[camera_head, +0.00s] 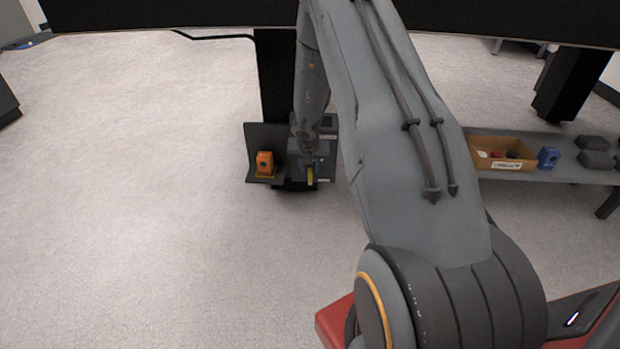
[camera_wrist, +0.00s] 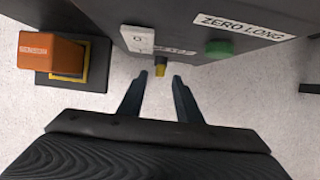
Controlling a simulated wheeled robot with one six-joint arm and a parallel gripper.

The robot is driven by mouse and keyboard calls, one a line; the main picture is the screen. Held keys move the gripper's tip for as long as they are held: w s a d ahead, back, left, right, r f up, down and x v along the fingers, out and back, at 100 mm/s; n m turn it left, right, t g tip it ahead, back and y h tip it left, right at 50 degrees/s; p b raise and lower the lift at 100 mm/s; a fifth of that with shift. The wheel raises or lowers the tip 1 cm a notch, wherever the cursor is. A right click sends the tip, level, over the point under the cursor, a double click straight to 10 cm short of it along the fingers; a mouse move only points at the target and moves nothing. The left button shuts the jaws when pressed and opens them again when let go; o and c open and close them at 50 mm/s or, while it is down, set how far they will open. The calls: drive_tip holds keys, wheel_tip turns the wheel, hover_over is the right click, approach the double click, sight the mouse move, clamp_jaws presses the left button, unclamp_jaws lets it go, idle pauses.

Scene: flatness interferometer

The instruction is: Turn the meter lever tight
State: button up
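A dark meter box (camera_wrist: 175,18) fills the top of the wrist view. A small yellow-tipped part (camera_wrist: 160,70), which looks like the lever, sticks out from its lower edge. A yellow piece also shows below the box in the head view (camera_head: 310,177). My gripper (camera_wrist: 160,76) is open, with one finger to each side of the yellow tip. The tip lies between the fingertips in the picture, and I see no finger touching it. Whether it is at the same depth as the fingers is hard to tell. The lever's root is hidden.
An orange block (camera_wrist: 51,53) sits on a dark shelf with a yellow-edged square, left of the box; it also shows in the head view (camera_head: 264,162). A green button (camera_wrist: 218,47) is on the box. A bench at right holds a cardboard box (camera_head: 487,146) and blue item (camera_head: 548,158).

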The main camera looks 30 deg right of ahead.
sight(310, 172)
drive_tip(key=b+x, duration=0.2)
drive_tip(key=x, duration=0.4)
drive_tip(key=shift+f+b, duration=0.25)
drive_tip(key=shift+b, duration=0.15)
drive_tip(key=shift+r, duration=0.1)
clamp_jaws()
